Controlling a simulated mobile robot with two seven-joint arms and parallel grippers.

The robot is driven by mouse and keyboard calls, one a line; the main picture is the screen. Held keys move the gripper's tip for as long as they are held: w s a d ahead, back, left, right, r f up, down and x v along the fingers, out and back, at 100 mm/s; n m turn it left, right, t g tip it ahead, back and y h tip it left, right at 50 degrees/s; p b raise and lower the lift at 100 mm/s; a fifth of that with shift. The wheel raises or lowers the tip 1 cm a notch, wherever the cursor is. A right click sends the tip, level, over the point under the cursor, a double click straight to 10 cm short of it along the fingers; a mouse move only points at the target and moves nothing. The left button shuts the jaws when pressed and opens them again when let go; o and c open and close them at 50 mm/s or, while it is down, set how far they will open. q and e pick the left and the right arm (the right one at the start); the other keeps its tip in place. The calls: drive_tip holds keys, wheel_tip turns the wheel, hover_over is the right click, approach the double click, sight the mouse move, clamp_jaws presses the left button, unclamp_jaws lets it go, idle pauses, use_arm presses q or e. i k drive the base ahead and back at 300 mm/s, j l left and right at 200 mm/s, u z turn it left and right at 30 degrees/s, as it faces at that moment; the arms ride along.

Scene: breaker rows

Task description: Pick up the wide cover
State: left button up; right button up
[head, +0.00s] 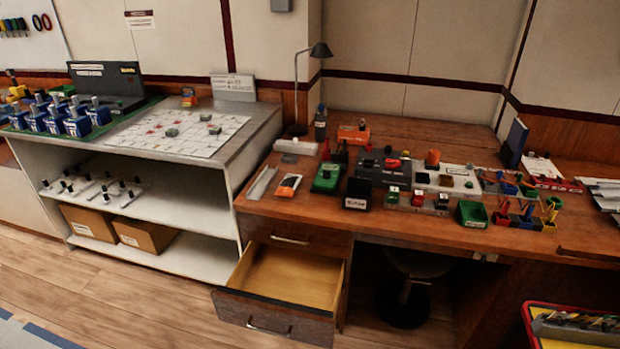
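I cannot tell for sure which piece is the wide cover. A pale grey flat piece (262,183) lies near the left edge of the wooden desk (262,207). A wider whitish block (295,146) lies behind it, by the lamp base. Pale strip-like pieces (602,190) lie at the desk's far right, cut by the picture edge. On the white shelf at the left, white plates with dark knobs (105,191) lie side by side. Neither of my grippers is in view.
A stool (403,295) is under the desk. A lamp (320,50) stands at the back. Several blue blocks (77,127) stand at left. A red-rimmed bin (527,318) is at lower right. Floor at lower left is clear.

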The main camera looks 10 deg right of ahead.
sight(258, 189)
drive_tip(key=i+j+z, duration=0.4)
drive_tip(key=j+z, duration=0.25)
drive_tip(key=i+j+z, duration=0.1)
drive_tip(key=j, duration=0.25)
drive_tip(key=i+j+z, duration=0.1)
drive_tip(key=j, duration=0.2)
drive_tip(key=i+j, duration=0.1)
drive_tip(key=j, duration=0.25)
drive_tip(key=i+j, duration=0.15)
drive_tip(key=j, duration=0.3)
drive_tip(key=i+j+z, duration=0.1)
drive_tip(key=j, duration=0.35)
drive_tip(key=i+j, duration=0.1)
drive_tip(key=j, duration=0.35)
drive_tip(key=i+j+z, duration=0.1)
drive_tip(key=j, duration=0.4)
